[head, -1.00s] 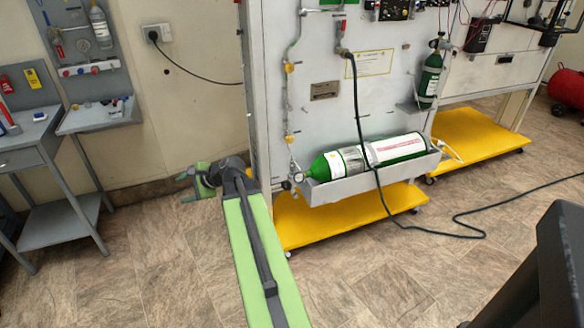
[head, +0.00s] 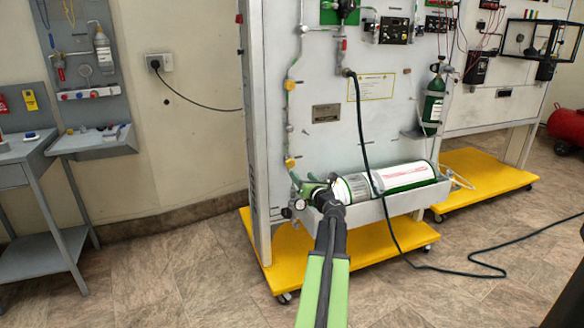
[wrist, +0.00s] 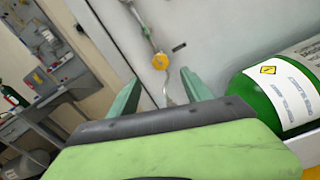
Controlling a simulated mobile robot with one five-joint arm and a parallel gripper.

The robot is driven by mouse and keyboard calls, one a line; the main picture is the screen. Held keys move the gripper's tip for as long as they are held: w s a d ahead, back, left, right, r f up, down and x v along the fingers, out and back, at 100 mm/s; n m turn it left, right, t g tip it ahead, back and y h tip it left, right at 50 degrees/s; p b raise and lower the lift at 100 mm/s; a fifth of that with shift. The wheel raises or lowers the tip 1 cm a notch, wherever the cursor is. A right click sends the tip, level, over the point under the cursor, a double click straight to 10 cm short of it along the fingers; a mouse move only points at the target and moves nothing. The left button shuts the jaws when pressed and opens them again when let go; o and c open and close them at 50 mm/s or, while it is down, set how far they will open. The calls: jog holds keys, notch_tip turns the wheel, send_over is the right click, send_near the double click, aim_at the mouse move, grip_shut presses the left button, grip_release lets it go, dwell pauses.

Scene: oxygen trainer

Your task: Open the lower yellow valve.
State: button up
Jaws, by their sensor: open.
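The lower yellow valve (head: 290,163) sits on the thin pipe low on the left side of the grey panel. In the wrist view, a yellow valve (wrist: 159,61), apparently the lower one, shows just beyond and between my fingertips. My gripper (head: 311,183) is in front of the panel, slightly below and right of the lower valve. In the wrist view its two green fingers (wrist: 161,84) are spread, with nothing between them and the valve still apart from them. The upper yellow valve (head: 290,84) is higher on the same pipe.
A green cylinder (head: 405,176) lies in a grey tray (head: 385,207) close to the right of my gripper. A black hose (head: 362,125) hangs down the panel to the floor. A yellow base (head: 375,246) juts out below.

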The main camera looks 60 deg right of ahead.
aim_at(291, 164)
jog(key=x, duration=1.1)
jog(key=shift+w+d, duration=0.15)
grip_shut()
